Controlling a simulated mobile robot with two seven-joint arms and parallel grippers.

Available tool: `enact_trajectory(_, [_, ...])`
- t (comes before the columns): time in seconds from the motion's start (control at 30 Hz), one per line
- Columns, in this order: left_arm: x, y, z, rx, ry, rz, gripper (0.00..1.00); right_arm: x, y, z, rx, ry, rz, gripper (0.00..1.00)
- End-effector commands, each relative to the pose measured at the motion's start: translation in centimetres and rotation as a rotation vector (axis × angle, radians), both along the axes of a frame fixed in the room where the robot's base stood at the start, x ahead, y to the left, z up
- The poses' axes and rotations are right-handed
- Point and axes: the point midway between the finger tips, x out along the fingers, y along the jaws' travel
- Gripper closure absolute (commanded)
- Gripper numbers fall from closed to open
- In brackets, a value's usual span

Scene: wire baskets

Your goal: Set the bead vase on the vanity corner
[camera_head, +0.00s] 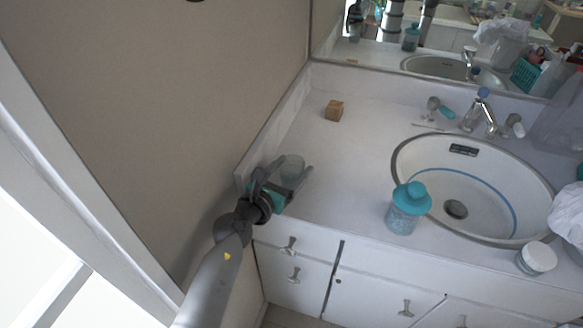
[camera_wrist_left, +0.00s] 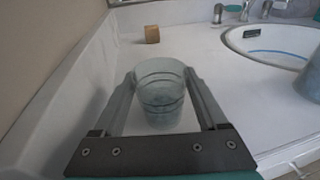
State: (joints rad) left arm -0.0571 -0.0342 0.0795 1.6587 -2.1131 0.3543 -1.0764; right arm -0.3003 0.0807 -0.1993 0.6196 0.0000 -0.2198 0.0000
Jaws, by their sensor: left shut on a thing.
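The bead vase (camera_wrist_left: 160,98) is a clear, greenish glass cup with dark bands. It stands upright between the fingers of my left gripper (camera_wrist_left: 158,82), which is shut on it. In the head view the vase (camera_head: 292,166) is at the near left corner of the white vanity (camera_head: 340,165), close to the side ledge. My left gripper (camera_head: 287,178) reaches it from the front edge. I cannot tell whether the vase's base touches the counter. My right gripper is not in view.
A small wooden block (camera_head: 334,110) sits behind the vase. A teal-capped bottle (camera_head: 408,208) stands by the sink (camera_head: 470,190). A white jar (camera_head: 536,258) is at the right front. The counter between vase and bottle is clear. A mirror (camera_head: 440,50) lines the back.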

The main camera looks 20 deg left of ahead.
Motion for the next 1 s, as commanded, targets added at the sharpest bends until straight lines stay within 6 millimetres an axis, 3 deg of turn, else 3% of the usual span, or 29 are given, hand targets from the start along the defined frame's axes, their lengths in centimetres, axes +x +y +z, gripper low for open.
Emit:
enact_trajectory(0.77, [0.03,0.01,-0.6,0.0,-0.001,0.0,0.93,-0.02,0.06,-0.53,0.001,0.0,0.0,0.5])
enact_trajectory(0.8, [0.03,0.01,-0.6,0.0,-0.002,0.0,0.2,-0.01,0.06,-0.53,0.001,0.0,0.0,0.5])
enact_trajectory(1.0, [0.02,0.0,-0.62,0.0,-0.001,0.0,0.0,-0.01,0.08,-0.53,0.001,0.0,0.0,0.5])
